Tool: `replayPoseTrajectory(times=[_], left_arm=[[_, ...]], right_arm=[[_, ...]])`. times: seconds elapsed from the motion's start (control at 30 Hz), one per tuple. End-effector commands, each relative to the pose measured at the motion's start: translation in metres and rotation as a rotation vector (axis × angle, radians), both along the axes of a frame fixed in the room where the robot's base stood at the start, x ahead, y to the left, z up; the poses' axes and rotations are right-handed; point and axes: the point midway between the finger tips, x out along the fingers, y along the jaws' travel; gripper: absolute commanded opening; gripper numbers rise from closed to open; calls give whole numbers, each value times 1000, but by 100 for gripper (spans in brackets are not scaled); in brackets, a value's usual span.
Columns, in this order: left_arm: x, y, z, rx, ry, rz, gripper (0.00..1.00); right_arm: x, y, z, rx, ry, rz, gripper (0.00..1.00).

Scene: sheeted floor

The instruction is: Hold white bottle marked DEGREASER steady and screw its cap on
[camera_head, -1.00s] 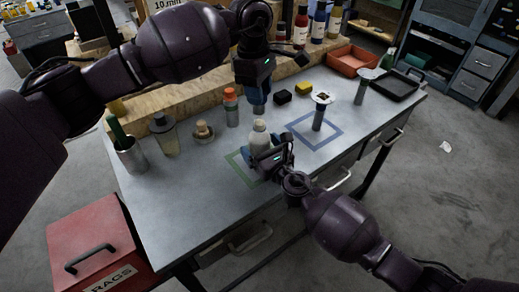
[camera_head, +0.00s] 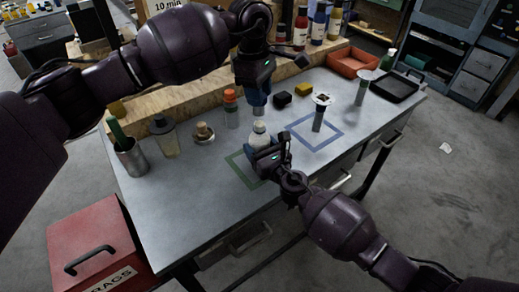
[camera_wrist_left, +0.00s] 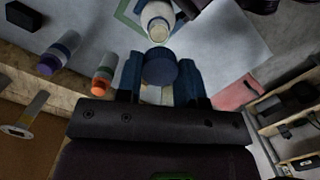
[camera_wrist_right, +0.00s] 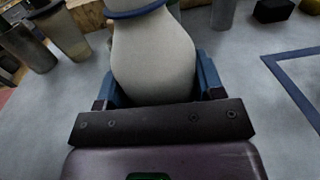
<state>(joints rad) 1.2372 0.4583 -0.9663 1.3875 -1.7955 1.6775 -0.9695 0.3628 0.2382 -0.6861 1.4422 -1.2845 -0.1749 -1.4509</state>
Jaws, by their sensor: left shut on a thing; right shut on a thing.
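The white bottle (camera_head: 259,137) stands upright at the green square outline on the bench; no label is readable. My right gripper (camera_head: 266,158) is shut around its body, which fills the right wrist view (camera_wrist_right: 155,60), with a blue band near the top edge. My left gripper (camera_head: 259,101) is above the bottle, pointing down. It is shut on a round blue cap (camera_wrist_left: 160,67), seen between its fingers in the left wrist view. The bottle's pale open-looking neck (camera_wrist_left: 158,30) shows just beyond the cap, apart from it.
A blue square outline (camera_head: 300,143) holds a dark-stemmed item (camera_head: 319,113). Black (camera_head: 282,98) and yellow (camera_head: 304,89) blocks lie behind. The front bench is clear.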

Motion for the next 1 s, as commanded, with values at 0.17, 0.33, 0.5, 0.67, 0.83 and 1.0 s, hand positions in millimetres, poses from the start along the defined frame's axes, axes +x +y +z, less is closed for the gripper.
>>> replayPoseTrajectory(times=[0.17, 0.33, 0.5, 0.67, 0.83, 1.0], left_arm=[[0, 0, -11, 0, 1, 0, 13], [0, 0, -31, 0, 1, 0, 13], [0, 0, -49, 1, 0, 1, 13], [0, 0, -50, 0, -1, 0, 13], [0, 0, -50, 0, -1, 0, 13], [0, 0, -50, 0, 0, 0, 13]], right_arm=[[0, 0, 0, 0, 0, 0, 19], [0, 0, 0, 0, 0, 0, 19], [0, 0, 0, 0, 0, 0, 19], [0, 0, 0, 0, 0, 0, 19], [0, 0, 0, 0, 0, 0, 19], [0, 0, 0, 0, 0, 0, 19]])
